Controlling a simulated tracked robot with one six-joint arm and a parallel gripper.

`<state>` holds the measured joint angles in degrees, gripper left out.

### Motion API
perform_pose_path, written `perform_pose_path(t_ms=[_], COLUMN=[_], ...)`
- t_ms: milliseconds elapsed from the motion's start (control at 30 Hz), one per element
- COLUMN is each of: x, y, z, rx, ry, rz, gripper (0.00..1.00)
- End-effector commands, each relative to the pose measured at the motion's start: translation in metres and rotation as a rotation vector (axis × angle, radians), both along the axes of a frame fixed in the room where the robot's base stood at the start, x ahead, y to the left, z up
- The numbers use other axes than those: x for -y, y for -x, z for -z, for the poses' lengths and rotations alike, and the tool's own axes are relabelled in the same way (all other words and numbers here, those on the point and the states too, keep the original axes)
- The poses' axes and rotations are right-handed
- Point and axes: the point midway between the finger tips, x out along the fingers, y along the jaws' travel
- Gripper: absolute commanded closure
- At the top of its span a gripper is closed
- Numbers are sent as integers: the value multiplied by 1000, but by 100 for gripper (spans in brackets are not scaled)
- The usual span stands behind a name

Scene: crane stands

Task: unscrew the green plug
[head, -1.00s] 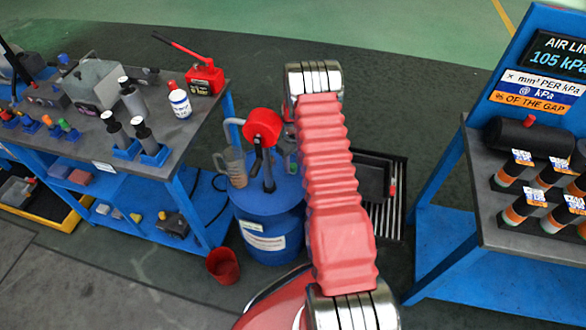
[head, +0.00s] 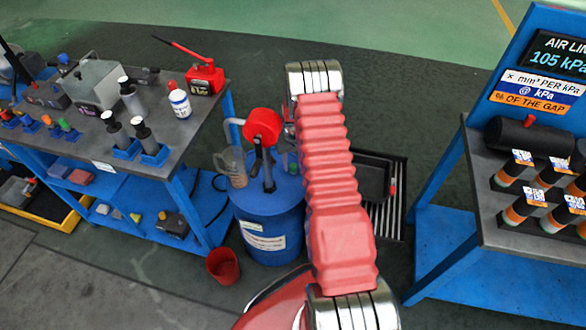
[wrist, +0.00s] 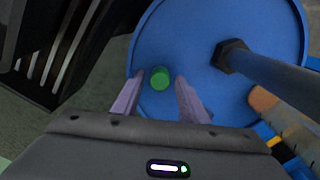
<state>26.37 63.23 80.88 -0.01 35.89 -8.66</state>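The green plug (wrist: 160,78) sits on the lid of the blue drum (wrist: 205,20) in the wrist view. In the head view the drum (head: 270,240) stands on the floor, with the green plug (head: 293,170) a small spot beside my red arm. My gripper (wrist: 159,84) is open over the lid. Its two pale purple fingers are on either side of the plug, with a visible gap at each side. How high the fingertips are above the lid cannot be told. My gripper is hidden behind my arm in the head view.
A pump with a red head (head: 262,124) rises from the drum lid; its pipe (wrist: 270,75) is right of my gripper. A clear jug (head: 236,167) is at the drum's left. A red bucket (head: 223,266) and a black tray (head: 372,178) are nearby. Benches flank both sides.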

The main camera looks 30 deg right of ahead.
Motion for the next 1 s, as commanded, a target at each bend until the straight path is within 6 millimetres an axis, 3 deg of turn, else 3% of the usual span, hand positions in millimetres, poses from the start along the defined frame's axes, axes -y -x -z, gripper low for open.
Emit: perform_pose_path(t_ms=[633,1000], x=[0,0], y=[1,1], z=[0,0], rx=[0,0], ry=[0,0], rz=[12,11], gripper=[61,87])
